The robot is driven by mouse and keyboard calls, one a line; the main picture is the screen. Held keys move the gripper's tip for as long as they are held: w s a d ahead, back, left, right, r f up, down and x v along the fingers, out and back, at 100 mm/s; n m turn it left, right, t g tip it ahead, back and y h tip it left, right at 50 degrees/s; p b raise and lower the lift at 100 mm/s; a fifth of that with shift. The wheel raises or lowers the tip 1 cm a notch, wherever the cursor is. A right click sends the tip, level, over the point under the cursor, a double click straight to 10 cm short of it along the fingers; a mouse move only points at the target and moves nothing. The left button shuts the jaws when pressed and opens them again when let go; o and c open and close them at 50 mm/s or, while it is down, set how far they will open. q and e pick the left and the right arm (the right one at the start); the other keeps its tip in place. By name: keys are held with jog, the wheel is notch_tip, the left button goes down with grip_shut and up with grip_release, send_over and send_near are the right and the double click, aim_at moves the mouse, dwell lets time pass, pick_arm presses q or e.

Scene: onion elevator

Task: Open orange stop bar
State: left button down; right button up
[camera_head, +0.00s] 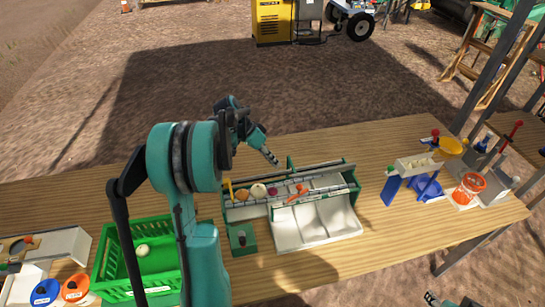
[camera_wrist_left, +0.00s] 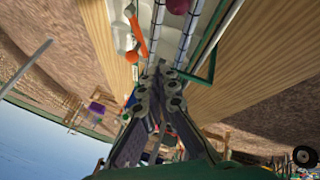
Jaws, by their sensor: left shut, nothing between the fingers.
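The orange stop bar (camera_head: 298,197) lies across the front of the green-framed onion elevator (camera_head: 357,185), at the upper edge of its white chutes. In the left wrist view the orange bar (camera_wrist_left: 138,38) shows at the top, with an orange ball at its end. My left gripper (camera_head: 273,159) is shut and empty, behind the elevator's back rail and apart from the bar. Its closed fingers (camera_wrist_left: 160,72) point toward the rails in the wrist view. What seems to be part of my right gripper (camera_head: 448,301) shows at the bottom edge; its fingers are unclear.
Several onions, including a white one (camera_head: 258,190), sit in the elevator's trough. A green crate (camera_head: 108,270) with a white ball stands at the left. A sorting stand (camera_head: 415,165) and an orange-red container (camera_head: 468,187) stand at the right. Wood behind the elevator is bare.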

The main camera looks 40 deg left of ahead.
pick_arm(q)
jog(key=d+f, duration=0.1)
jog(key=d, duration=0.1)
jog(key=d+f+b, duration=0.1)
jog(key=d+f, duration=0.1)
jog(key=w+d+f, duration=0.1)
jog(key=d+f, duration=0.1)
jog(key=shift+f, duration=0.1)
jog(key=shift+d, duration=0.25)
jog(key=shift+w+d+f+b, duration=0.15)
jog(key=shift+d+b, duration=0.45)
jog(key=shift+d, duration=0.4)
